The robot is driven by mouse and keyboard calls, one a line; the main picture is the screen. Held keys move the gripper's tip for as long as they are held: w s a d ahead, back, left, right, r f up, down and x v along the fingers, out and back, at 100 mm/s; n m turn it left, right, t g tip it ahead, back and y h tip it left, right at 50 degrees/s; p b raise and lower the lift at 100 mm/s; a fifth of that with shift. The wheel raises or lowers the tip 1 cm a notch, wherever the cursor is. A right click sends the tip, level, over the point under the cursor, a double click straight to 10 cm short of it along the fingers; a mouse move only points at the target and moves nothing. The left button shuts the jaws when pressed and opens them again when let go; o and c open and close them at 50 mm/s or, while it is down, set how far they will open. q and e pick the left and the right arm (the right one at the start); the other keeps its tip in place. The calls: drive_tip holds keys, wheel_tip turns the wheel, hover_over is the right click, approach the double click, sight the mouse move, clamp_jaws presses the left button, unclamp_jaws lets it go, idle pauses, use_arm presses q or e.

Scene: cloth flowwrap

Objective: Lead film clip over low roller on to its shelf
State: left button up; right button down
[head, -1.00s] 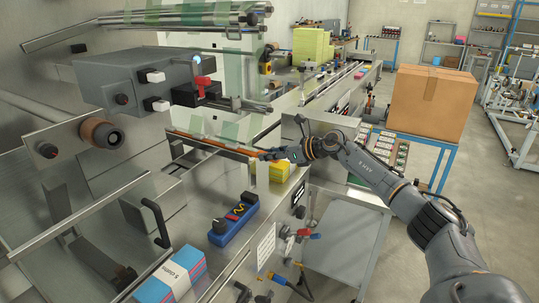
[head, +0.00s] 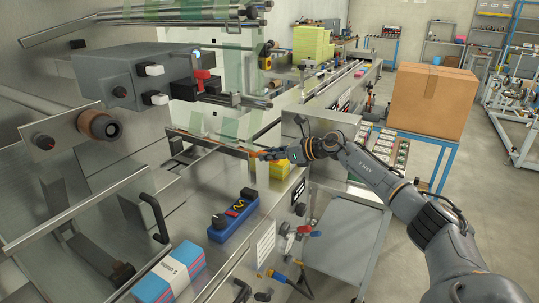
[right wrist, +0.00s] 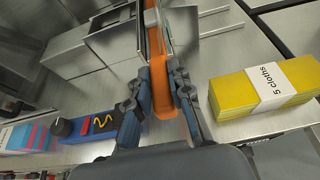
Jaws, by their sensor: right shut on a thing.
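My right gripper (head: 265,154) reaches in from the right and is shut on the end of a long orange clip bar (head: 238,149). In the right wrist view the orange bar (right wrist: 164,100) runs between the two fingers (right wrist: 160,95), with a metal strip along it. Green translucent film (head: 229,127) hangs in patches at the bar, which is held above the steel machine deck. Rollers (head: 180,17) cross the top left. I cannot tell which part is the low roller or the clip's shelf. My left gripper is out of view.
A yellow cloth pack (head: 281,171) sits just below my right gripper, and its "5 cloths" band shows in the wrist view. A blue control box (head: 234,215) and a blue-pink cloth pack (head: 170,275) stand nearer. A grey box with knobs (head: 135,80) juts out above left.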

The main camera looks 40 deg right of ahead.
drive_tip(key=shift+f, duration=0.1)
drive_tip(key=c, duration=1.1)
unclamp_jaws()
drive_tip(key=shift+c, duration=0.2)
drive_tip(key=shift+s+d, duration=0.1)
drive_tip(key=shift+s, duration=0.05)
drive_tip(key=v, duration=1.1)
drive_tip(key=shift+s+r, duration=0.2)
drive_tip(key=shift+r, duration=0.15)
drive_tip(key=shift+d, duration=0.1)
